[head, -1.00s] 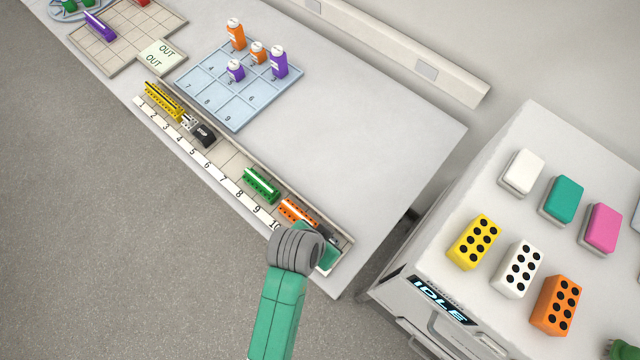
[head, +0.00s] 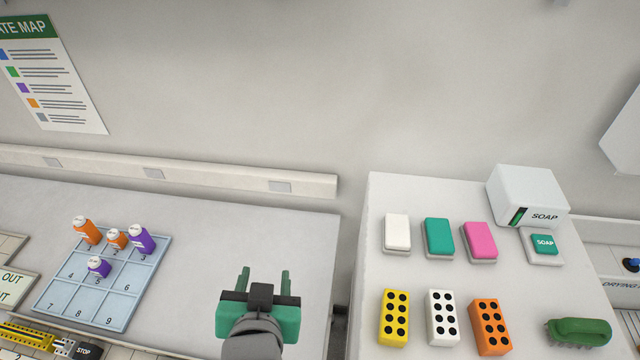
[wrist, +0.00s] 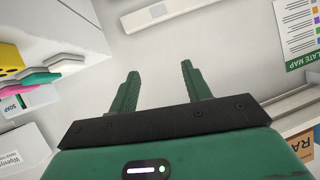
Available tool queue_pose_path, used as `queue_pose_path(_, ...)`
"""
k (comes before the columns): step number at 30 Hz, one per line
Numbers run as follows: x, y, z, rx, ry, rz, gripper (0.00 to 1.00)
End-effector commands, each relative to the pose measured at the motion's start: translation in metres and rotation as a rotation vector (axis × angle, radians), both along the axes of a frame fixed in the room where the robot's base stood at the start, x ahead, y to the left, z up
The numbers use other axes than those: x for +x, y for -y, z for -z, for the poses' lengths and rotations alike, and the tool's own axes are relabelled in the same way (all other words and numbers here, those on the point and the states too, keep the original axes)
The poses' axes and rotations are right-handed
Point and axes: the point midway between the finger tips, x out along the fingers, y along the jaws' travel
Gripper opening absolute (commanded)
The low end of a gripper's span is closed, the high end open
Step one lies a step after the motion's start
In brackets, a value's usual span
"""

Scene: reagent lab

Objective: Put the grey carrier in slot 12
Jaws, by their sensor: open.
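My gripper (head: 264,280) is open and empty above the right part of the bench in the head view. In the wrist view its two green fingers (wrist: 160,82) are apart with nothing between them, pointing toward the wall. Slot 12 is outside the current views.
A blue numbered tray (head: 62,297) holds several orange and purple bottles. The bench (head: 190,240) right of it is clear. Beyond a gap, a white counter (head: 400,275) carries coloured blocks, a soap box (head: 528,197) and a green brush (head: 578,332). A wall strip (head: 215,177) runs behind the bench.

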Motion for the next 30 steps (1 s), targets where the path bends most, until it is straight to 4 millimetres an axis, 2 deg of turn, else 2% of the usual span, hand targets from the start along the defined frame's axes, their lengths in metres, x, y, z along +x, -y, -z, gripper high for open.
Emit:
queue_pose_path(1,0.011,0.015,-0.062,0.005,0.162,0.006,0.48)
queue_pose_path(2,0.014,0.023,-0.098,0.001,0.260,0.009,0.48)
queue_pose_path(3,0.013,0.035,-0.143,-0.008,0.385,0.016,0.48)
queue_pose_path(6,-0.007,0.063,-0.244,-0.045,0.671,0.043,0.48)
queue_pose_path(9,-0.038,0.084,-0.314,-0.087,0.888,0.076,0.48)
queue_pose_path(10,-0.046,0.088,-0.329,-0.097,0.937,0.085,0.48)
queue_pose_path(12,-0.062,0.095,-0.353,-0.117,1.019,0.101,0.48)
queue_pose_path(15,-0.073,0.100,-0.368,-0.133,1.072,0.112,0.48)
queue_pose_path(23,-0.074,0.099,-0.370,-0.132,1.074,0.111,0.48)
queue_pose_path(25,-0.073,0.099,-0.378,-0.131,1.074,0.111,0.48)
queue_pose_path(28,-0.073,0.099,-0.405,-0.125,1.073,0.109,0.48)
queue_pose_path(30,-0.073,0.098,-0.432,-0.119,1.072,0.106,0.48)
